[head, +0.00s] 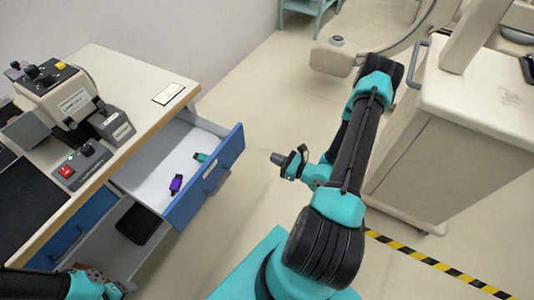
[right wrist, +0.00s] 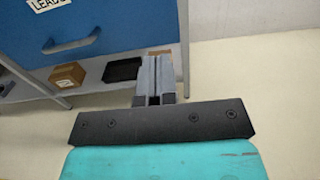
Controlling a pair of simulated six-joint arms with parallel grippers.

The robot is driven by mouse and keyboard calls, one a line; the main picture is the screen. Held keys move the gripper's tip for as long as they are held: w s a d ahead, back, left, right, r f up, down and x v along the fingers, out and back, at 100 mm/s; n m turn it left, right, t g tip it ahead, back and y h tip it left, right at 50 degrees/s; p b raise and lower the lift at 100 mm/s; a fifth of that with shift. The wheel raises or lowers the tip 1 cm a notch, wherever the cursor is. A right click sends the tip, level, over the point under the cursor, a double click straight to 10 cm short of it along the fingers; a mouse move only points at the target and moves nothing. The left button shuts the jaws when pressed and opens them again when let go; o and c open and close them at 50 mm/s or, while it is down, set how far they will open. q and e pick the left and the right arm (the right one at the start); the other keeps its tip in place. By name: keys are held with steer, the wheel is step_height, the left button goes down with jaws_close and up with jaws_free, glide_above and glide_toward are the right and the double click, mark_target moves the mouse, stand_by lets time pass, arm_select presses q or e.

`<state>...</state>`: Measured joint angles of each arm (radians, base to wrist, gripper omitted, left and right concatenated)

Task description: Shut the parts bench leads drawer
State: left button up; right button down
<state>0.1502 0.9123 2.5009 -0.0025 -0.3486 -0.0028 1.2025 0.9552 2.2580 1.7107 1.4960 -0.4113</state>
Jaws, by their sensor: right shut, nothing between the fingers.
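The leads drawer (head: 203,180) of the parts bench (head: 133,72) is pulled open, its blue front facing right. A purple item (head: 175,184) and a teal item (head: 201,157) lie inside. In the right wrist view the blue front (right wrist: 110,20) shows at the upper left, with a partly cut-off "LEADS" label and a grey handle (right wrist: 68,46). My right gripper (head: 279,159) is shut and empty, to the right of the drawer front and apart from it. Its closed fingers also show in the right wrist view (right wrist: 156,78). My left gripper (head: 112,290) is at the bottom left, partly cut off.
Below the drawer, an open shelf holds a black tray (head: 138,222) and a small brown box (right wrist: 67,75). Another blue front (head: 75,232) is left of it. A machine (head: 62,95) stands on the bench. A white cart (head: 440,140) stands at right. Floor between is clear.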

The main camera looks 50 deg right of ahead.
mark_target(240, 142)
steer(key=x, duration=1.3)
